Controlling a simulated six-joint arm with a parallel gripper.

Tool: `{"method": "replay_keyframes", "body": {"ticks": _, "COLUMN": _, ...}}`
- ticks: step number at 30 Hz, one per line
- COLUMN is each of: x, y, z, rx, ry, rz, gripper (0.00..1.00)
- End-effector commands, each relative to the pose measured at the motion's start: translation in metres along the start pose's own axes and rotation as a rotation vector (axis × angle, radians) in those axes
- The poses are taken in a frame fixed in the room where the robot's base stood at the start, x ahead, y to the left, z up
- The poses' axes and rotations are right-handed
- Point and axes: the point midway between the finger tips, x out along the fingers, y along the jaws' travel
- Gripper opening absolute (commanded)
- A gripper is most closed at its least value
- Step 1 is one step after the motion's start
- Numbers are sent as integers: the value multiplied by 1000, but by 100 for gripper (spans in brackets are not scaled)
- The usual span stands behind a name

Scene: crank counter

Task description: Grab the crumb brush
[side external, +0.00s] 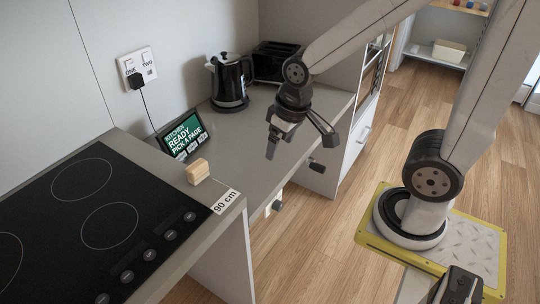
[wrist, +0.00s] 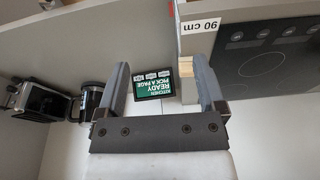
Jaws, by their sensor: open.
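A small light-wood block (side external: 198,171), which may be the crumb brush, sits on the grey counter near the hob; I see no bristles. In the wrist view the wood block (wrist: 185,67) shows beside the right finger, which may hide part of it. My gripper (side external: 300,143) is open and empty above the counter, right of the block and apart from it. In the wrist view my open gripper (wrist: 160,67) has nothing between its fingers.
A black screen with green display (side external: 184,136) stands behind the block. The kettle (side external: 229,82) and a black toaster (side external: 273,62) stand at the back. The black hob (side external: 85,220) lies left. A "90 cm" label (side external: 225,201) marks the counter edge. The middle counter is clear.

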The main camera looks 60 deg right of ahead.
Motion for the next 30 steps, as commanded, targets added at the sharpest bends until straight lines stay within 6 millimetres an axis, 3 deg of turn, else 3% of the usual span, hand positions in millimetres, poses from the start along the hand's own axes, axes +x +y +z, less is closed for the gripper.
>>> {"method": "replay_keyframes", "body": {"ticks": 17, "x": 11, "y": -4, "z": -34, "rx": 394, "ry": -184, "rz": -108, "gripper": 88}}
{"method": "replay_keyframes", "body": {"ticks": 30, "x": 31, "y": -14, "z": -107, "rx": 1008, "ry": -535, "rz": -356, "gripper": 88}}
